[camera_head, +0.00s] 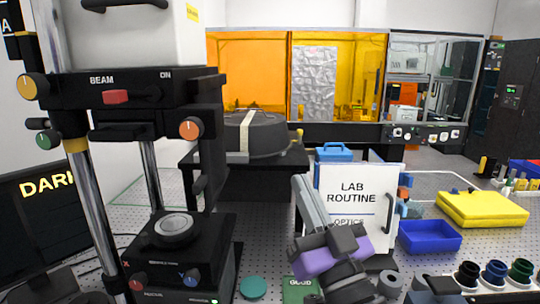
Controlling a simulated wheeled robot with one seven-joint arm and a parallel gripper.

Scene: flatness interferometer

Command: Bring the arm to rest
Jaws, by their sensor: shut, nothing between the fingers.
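My gripper (300,184) is in the lower middle of the head view. Its long grey fingers are together, shut and empty, and point up and away to the left. Behind the fingers, the dark and purple parts of my arm rise from the bottom edge. The fingers overlap the left edge of the white "LAB ROUTINE" board (353,191) in the picture. I cannot tell how far apart they are. The gripper is to the right of the black interferometer stand (180,247), apart from it.
A teal disc (253,287) and a green "GOOD" block (298,289) are close left of my arm. A blue tray (430,237) and a yellow case (482,208) lie to the right. Several dark cups (494,271) stand front right. A monitor (45,232) is at left.

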